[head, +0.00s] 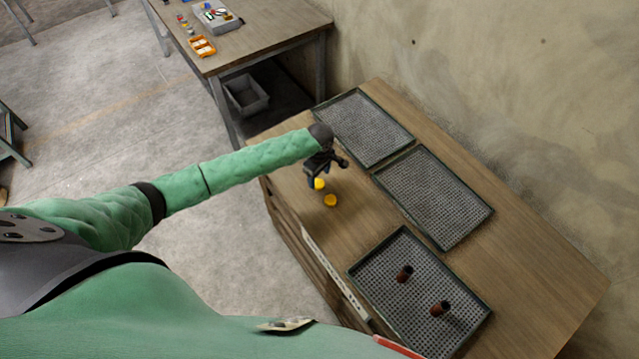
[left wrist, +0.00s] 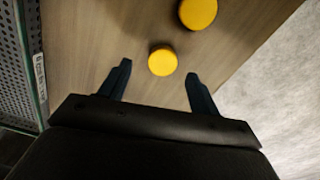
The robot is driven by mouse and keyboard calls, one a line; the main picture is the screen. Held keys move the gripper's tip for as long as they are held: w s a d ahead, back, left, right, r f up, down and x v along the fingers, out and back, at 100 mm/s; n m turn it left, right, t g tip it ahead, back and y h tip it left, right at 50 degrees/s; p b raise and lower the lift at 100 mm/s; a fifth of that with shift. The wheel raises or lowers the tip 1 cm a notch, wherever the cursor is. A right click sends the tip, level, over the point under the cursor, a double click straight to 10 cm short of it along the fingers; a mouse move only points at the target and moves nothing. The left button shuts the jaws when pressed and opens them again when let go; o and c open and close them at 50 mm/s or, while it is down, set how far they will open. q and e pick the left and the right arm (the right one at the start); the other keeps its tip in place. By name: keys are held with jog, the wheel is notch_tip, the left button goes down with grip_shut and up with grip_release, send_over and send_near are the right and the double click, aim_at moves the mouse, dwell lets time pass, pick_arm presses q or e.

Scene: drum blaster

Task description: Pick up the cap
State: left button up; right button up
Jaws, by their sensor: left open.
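Two yellow caps rest on the wooden table. In the head view one cap (head: 319,184) is right beside my left gripper (head: 328,168), and the other cap (head: 330,200) lies a little nearer the front. In the left wrist view one cap (left wrist: 162,61) sits just beyond and between the two fingertips of my left gripper (left wrist: 157,80). The other cap (left wrist: 198,13) is farther off at the top edge. My left gripper is open and holds nothing. I cannot tell from the views whether its fingers touch the table. My right gripper is not in view.
Two empty mesh trays (head: 404,165) lie along the wall side of the table (head: 545,255). Another table (head: 275,28) with small parts stands behind, with a grey bin (head: 246,96) below.

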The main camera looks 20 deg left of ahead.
aim_at(318, 183)
pick_arm(q)
notch_tip(318, 183, down, 3)
jog(key=shift+a+r+b, duration=0.1)
jog(key=shift+a+b, duration=0.05)
jog(key=shift+b, duration=0.75)
jog(key=shift+s+f+b, duration=0.15)
jog(key=shift+f+b, duration=0.3)
jog(key=shift+b, duration=0.2)
jog(key=shift+c, duration=0.6)
jog(key=c, duration=0.7)
jog(key=shift+c, duration=1.2)
